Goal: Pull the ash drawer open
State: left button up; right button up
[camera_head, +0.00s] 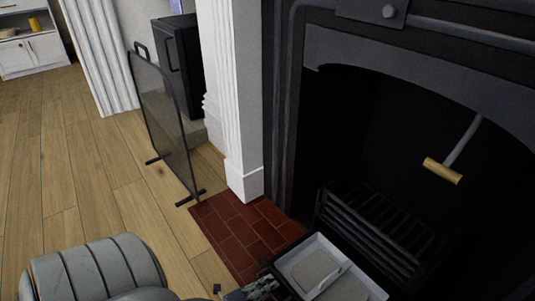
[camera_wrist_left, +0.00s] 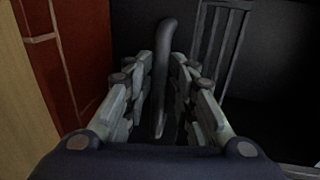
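The ash drawer (camera_head: 352,268) is a pale grey tray with grey ash in it, low in front of the fire grate at the bottom of the head view. Its inside shows, and its near end is cut off by the picture edge. My left gripper (camera_head: 264,288) is just left of the drawer. In the left wrist view its fingers (camera_wrist_left: 162,95) stand apart on either side of a dark curved bar (camera_wrist_left: 165,50), with gaps visible. I cannot tell whether the bar is the drawer's handle. My right gripper is out of view.
The black grate (camera_head: 370,235) stands behind the drawer. A wooden-handled rod (camera_head: 443,170) hangs in the fireplace opening. The red brick hearth (camera_head: 245,235), a white pillar (camera_head: 240,130) and a fire screen (camera_head: 163,120) are to the left. The wooden floor beyond is clear.

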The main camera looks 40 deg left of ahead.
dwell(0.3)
pick_arm(q)
jog(key=v, duration=1.2)
